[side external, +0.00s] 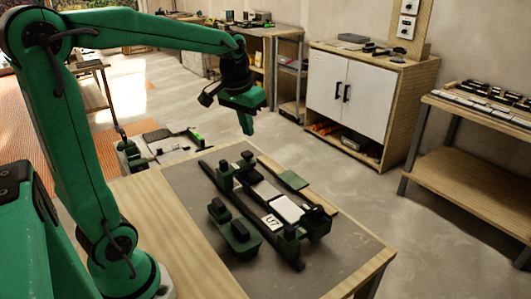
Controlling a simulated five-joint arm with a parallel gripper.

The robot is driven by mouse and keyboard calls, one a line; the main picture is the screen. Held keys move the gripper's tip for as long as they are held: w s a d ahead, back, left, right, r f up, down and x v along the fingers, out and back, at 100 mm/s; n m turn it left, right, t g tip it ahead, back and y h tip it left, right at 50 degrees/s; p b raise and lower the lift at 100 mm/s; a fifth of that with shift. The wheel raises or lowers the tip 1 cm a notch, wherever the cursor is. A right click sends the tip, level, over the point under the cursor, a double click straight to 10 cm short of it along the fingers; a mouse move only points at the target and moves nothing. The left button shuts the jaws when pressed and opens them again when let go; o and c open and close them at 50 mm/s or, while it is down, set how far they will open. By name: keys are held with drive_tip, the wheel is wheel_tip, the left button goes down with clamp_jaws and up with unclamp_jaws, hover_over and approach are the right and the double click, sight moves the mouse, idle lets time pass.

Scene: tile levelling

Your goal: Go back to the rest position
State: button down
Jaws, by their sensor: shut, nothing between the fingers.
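My gripper (246,122) is at the end of my green arm, in the air above the far part of the work table. It points down, its fingers are together, and nothing is held. It is apart from everything on the table. Below and to the right of it lies a dark fixture (255,225) with long rails and dark green blocks. A pale tile (288,208) lies in the fixture, with a white label (271,221) beside it. How level the tile lies is too small to tell.
The fixture lies on a grey mat (195,215) on the wooden table (150,205). A flat green piece (292,179) lies at the mat's far right edge. A white cabinet (345,95) and a shelf bench (480,120) stand farther back. The air around my gripper is free.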

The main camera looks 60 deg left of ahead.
drive_tip(key=s+d+f+m+t, duration=0.1)
drive_tip(key=s+d+m+t, duration=0.2)
drive_tip(key=s+d, duration=0.7)
drive_tip(key=s, duration=0.4)
drive_tip(key=shift+f+h, duration=0.2)
drive_tip(key=shift+h, duration=0.1)
